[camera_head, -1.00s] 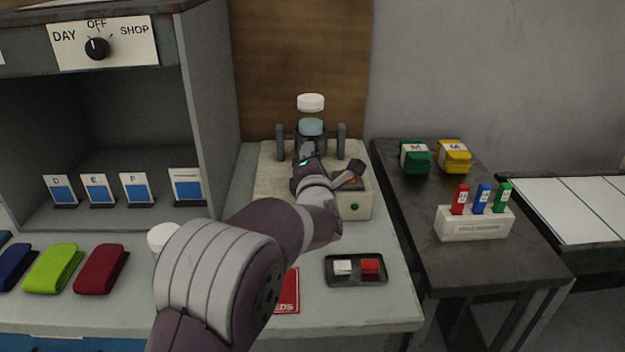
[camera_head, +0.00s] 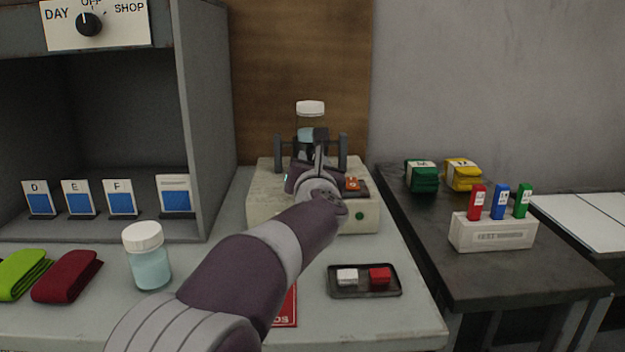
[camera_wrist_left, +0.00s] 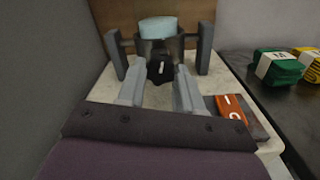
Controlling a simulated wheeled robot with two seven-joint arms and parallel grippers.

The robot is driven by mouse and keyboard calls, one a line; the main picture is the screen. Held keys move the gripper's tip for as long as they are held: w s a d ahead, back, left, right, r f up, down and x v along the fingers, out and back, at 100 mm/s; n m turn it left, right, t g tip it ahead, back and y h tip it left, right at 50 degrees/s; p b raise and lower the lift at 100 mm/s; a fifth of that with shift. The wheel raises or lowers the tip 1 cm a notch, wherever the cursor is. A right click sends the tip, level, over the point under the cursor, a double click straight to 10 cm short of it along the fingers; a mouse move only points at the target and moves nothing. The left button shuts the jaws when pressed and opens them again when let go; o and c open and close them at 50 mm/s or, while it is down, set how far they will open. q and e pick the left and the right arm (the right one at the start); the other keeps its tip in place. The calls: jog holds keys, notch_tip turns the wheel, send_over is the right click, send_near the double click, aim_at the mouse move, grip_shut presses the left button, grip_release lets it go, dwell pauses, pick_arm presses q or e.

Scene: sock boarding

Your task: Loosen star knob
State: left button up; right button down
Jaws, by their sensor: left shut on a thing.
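The star knob (camera_wrist_left: 160,71) is a small dark knob with a white mark, on the front of the clamp that holds a jar. In the left wrist view it sits between the two grey fingers of my left gripper (camera_wrist_left: 160,76), which is shut on it. In the head view my left gripper (camera_head: 319,150) is in front of the clamp (camera_head: 342,152), and my arm hides the knob. The clamped jar (camera_head: 311,120) has a white lid and pale blue contents. It stands upright on a cream base (camera_head: 270,210). My right gripper is not in view.
An orange switch (camera_wrist_left: 232,108) is right of the fingers on the base. A black tray (camera_head: 364,293) with white and red buttons lies in front. A second jar (camera_head: 148,262) stands left of my arm. A grey cabinet (camera_head: 207,120) rises at left.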

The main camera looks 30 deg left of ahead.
pick_arm(q)
jog(key=shift+n+b, duration=0.6)
jog(key=shift+n, duration=0.2)
jog(key=o, duration=1)
jog(key=shift+o, duration=0.2)
jog(key=v, duration=1.2)
jog(key=shift+s+d, duration=0.25)
